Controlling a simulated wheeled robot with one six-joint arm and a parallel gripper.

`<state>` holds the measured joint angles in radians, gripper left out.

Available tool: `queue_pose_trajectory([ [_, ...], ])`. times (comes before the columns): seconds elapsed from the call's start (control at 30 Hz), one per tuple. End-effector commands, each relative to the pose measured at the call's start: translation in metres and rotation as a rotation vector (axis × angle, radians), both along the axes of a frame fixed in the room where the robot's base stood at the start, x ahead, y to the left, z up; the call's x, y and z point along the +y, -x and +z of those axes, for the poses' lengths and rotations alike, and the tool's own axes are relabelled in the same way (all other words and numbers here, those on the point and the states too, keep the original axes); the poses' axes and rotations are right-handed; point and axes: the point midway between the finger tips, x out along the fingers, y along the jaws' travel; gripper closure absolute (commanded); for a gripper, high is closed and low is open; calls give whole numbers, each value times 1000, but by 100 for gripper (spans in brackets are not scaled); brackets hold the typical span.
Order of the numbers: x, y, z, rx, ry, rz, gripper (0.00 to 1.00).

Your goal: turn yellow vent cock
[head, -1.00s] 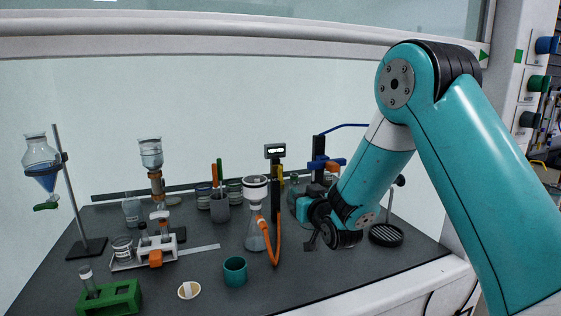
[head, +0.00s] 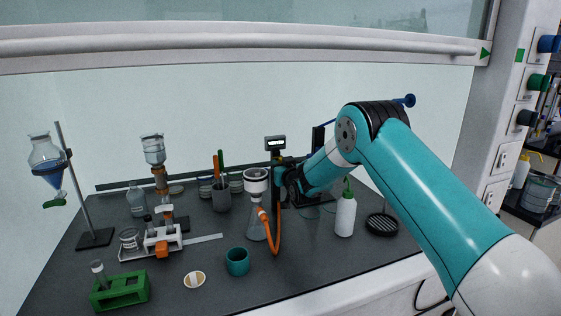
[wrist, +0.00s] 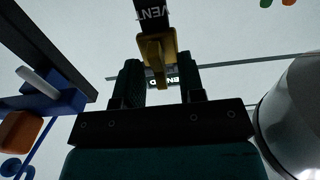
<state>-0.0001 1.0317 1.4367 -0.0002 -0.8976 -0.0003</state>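The yellow vent cock (wrist: 157,50) shows in the wrist view at the top centre, on a dark post marked VENT (wrist: 155,12). My gripper (wrist: 158,77) is open, with one dark finger on each side of the cock's lower end in the picture. Gaps show between the cock and both fingers, and nothing is held. I cannot tell how deep the cock sits between the fingertips. In the head view my gripper (head: 282,183) is at the dark post behind the flask, and it and the arm hide the cock.
A flask with a funnel (head: 257,215) and an orange hose (head: 276,235) stands close to my gripper. A white bottle with a green tip (head: 345,215) stands below my arm. A blue clamp (wrist: 60,98) with an orange knob (wrist: 20,130) is close on the left in the wrist view.

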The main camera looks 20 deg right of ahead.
Motion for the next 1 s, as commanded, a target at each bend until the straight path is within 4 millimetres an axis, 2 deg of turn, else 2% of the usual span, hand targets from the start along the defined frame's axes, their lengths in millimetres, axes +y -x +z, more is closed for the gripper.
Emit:
queue_pose_trajectory([
  [0.13,0,-8,0,0,0,0,64],
  [0.4,0,-9,0,0,0,0,64],
  [0.43,0,-9,0,0,0,0,66],
  [0.57,0,-9,0,0,0,0,96],
  [0.6,0,-9,0,0,0,0,100],
  [1.0,0,-9,-4,-1,-61,0,100],
])
